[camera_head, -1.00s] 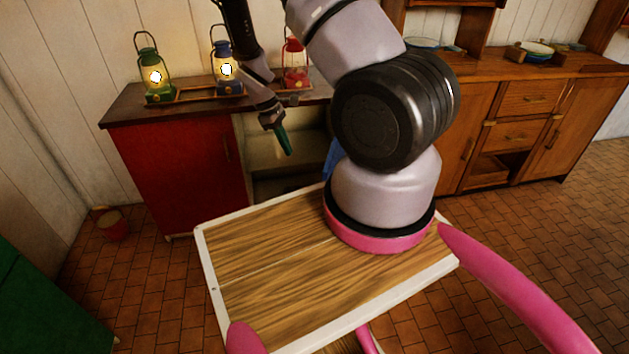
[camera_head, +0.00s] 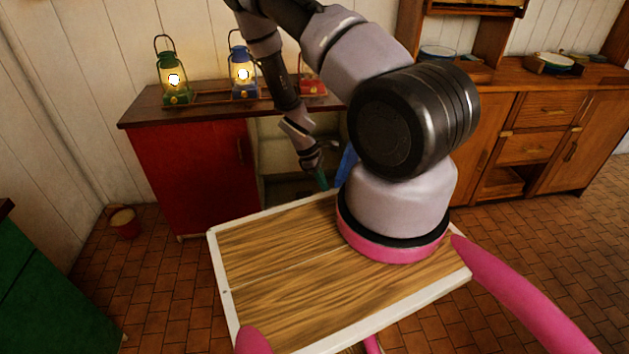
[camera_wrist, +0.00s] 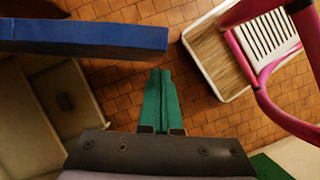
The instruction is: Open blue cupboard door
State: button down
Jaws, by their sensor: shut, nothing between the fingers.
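The blue cupboard door (camera_head: 347,160) stands swung outward, mostly hidden behind my arm in the head view. In the wrist view the blue door (camera_wrist: 85,37) shows nearly edge-on across the upper left. The pale inside of the cupboard (camera_head: 282,140) shows to the left of the door. My gripper (camera_head: 321,180) points down in front of the opening, just left of the door. In the wrist view the teal fingers of my gripper (camera_wrist: 160,85) are together and empty. Their tips are apart from the door in that picture.
A red cupboard door (camera_head: 192,175) is closed left of the opening. Green (camera_head: 173,80) and blue (camera_head: 242,72) lanterns stand on the counter, with a red one partly hidden. A bucket (camera_head: 124,222) sits on the tiles at left. Wooden cabinets (camera_head: 540,130) stand at right.

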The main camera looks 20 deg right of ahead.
jog(key=shift+s+d, duration=0.3)
jog(key=shift+d, duration=0.05)
